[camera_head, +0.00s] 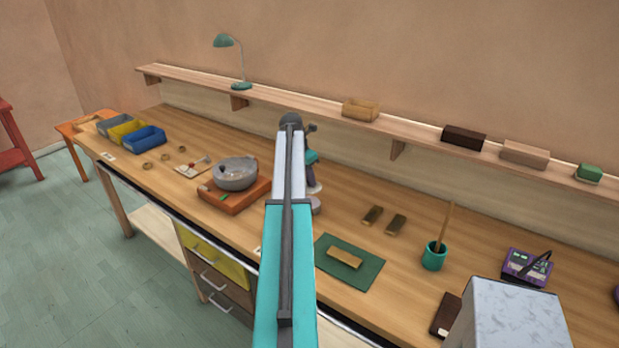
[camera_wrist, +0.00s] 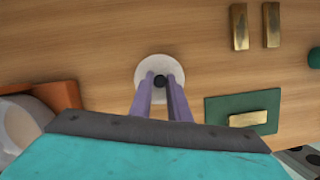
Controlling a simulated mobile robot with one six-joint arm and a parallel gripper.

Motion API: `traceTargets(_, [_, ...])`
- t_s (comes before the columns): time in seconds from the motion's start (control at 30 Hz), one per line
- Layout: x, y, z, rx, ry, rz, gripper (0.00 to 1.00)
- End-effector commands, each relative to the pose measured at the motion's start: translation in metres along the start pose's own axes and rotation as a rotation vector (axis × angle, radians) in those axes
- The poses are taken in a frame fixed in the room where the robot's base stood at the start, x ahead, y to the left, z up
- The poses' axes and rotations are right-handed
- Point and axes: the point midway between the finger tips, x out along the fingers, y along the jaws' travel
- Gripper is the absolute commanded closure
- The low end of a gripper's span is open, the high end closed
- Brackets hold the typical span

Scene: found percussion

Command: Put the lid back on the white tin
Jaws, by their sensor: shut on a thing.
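In the wrist view, the round pale lid (camera_wrist: 146,67) shows from above with a dark knob (camera_wrist: 160,80) at its middle. My gripper (camera_wrist: 160,86) has its two purple fingers shut on that knob. In the head view, my gripper (camera_head: 314,188) is partly behind my arm, and a small pale grey round thing (camera_head: 317,205) shows just below it. I cannot tell there whether this is the lid, the white tin or both. No separate tin is visible; whether it is under the lid cannot be told.
A grey bowl-like drum (camera_head: 236,174) sits on an orange-red base (camera_head: 232,203) to the left. A green mat (camera_head: 365,275) with a brass block (camera_head: 345,257) lies to the right. Two brass bars (camera_head: 373,215) lie behind it. A teal cup (camera_head: 434,256) holds a stick.

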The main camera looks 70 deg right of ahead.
Motion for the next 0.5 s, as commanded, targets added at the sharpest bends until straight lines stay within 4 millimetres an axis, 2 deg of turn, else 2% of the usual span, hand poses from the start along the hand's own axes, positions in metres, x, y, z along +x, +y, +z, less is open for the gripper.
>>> traceTargets(0.5, [0.0067, 0.0004, -0.0029, 0.001, 0.000, 0.000, 1.00])
